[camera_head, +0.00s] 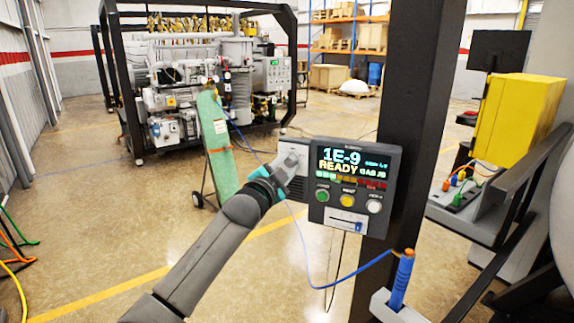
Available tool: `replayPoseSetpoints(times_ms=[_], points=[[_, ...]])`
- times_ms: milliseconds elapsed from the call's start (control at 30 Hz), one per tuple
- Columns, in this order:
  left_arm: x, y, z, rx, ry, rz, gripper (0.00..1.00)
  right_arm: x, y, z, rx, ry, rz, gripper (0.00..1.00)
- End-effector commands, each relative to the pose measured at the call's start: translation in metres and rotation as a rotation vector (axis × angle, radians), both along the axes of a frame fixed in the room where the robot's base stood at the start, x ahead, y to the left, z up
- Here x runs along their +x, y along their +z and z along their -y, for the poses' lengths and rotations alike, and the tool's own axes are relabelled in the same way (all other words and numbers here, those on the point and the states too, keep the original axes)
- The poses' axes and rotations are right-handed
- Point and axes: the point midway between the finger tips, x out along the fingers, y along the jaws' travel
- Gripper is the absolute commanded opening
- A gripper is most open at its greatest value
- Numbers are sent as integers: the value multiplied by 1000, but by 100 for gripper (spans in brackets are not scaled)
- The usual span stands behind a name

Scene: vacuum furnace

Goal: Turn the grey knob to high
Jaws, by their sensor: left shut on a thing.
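A dark control box (351,187) with a lit screen (352,162) is fixed to a black post. The screen reads "1E-9" and "READY". My right gripper is not in view.
The black post (412,110) stands behind the box. A blue cylinder with a blue cable (401,280) stands at lower right. A yellow box (513,112) is at right. A green gas bottle (216,145) stands behind my left arm. The floor at left is mostly open.

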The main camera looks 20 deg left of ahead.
Motion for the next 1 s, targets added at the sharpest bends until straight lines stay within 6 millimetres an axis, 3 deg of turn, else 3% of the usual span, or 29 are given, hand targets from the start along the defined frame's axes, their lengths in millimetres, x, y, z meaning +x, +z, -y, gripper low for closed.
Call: replayPoseSetpoints(times_ms=[267,300,533,1000], points=[[0,0,0,5,0,1,0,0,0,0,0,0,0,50],[0,0,0,5,0,1,38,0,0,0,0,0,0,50],[0,0,0,3,0,0,64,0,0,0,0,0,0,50],[-9,-1,-1,1,-1,2,66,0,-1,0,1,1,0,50]])
